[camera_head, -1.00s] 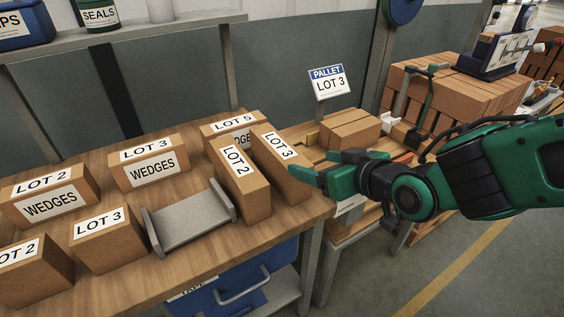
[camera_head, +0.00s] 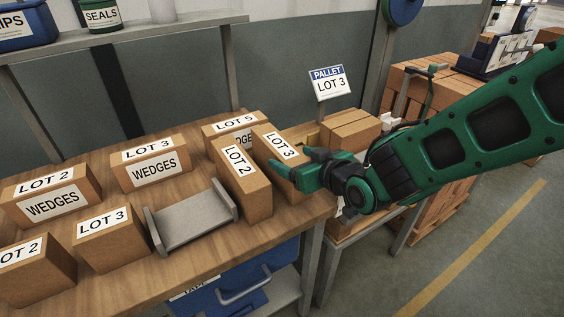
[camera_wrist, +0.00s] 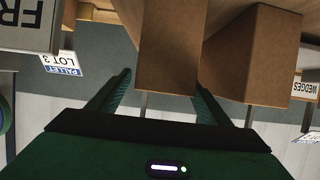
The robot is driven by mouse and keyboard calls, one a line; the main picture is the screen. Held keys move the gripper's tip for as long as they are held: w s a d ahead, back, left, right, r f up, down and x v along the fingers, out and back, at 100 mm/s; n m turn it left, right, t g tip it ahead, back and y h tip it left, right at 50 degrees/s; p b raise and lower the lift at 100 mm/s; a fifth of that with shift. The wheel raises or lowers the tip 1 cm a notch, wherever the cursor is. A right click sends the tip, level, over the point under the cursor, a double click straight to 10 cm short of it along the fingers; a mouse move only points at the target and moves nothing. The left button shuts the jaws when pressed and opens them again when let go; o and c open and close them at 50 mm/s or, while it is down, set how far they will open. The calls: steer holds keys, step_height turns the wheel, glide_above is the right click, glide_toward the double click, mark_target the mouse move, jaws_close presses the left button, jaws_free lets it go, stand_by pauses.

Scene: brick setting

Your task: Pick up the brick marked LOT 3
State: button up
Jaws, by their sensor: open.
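A brown brick marked LOT 3 (camera_head: 268,150) stands at the right end of the workbench, beside a brick marked LOT 2 (camera_head: 250,192). My gripper (camera_head: 292,172) is open at the right side of this LOT 3 brick. In the wrist view a plain brick face (camera_wrist: 168,50) lies between the two open fingers (camera_wrist: 160,88); I cannot tell how deep it sits between them. Two more bricks carry LOT 3: one also marked WEDGES (camera_head: 150,168) at the back, and one (camera_head: 110,244) in front.
A grey metal tray (camera_head: 192,220) lies on the workbench (camera_head: 250,250). A LOT 5 brick (camera_head: 212,128) stands close behind the LOT 2 brick. A second brick (camera_wrist: 255,55) is right of the fingers in the wrist view. A PALLET LOT 3 sign (camera_head: 328,84) stands behind.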

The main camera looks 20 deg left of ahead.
mark_target(285, 154)
steer(key=x, duration=0.4)
steer(key=shift+a, duration=0.15)
jaws_close()
steer(key=shift+r, duration=0.15)
